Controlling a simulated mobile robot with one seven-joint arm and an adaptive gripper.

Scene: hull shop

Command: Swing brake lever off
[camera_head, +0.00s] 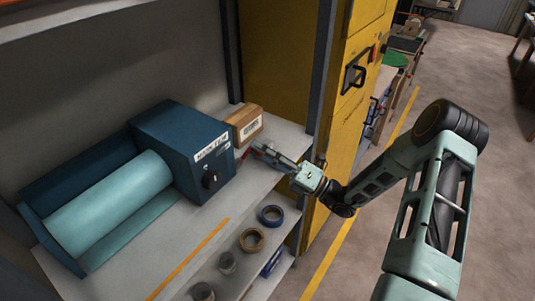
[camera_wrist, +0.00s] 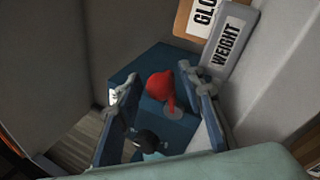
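The brake lever seems to be the red lever (camera_wrist: 160,86) on the dark blue housing (camera_head: 185,140); a rounded red end and a short stem show in the wrist view. In the head view I cannot make the lever out. My gripper (camera_head: 262,150) reaches in from the right, close to the housing's right side. In the wrist view my gripper (camera_wrist: 160,80) is open, with one finger on each side of the red end. I cannot tell whether either finger touches it. A black knob (camera_head: 209,179) sits on the housing's labelled face.
A pale teal roll (camera_head: 110,205) lies left of the housing. A cardboard box (camera_head: 245,124) stands close behind my gripper. A grey block marked WEIGHT (camera_wrist: 229,42) is near the right finger. A yellow cabinet (camera_head: 345,120) stands right; tape rolls (camera_head: 271,214) lie on the shelf below.

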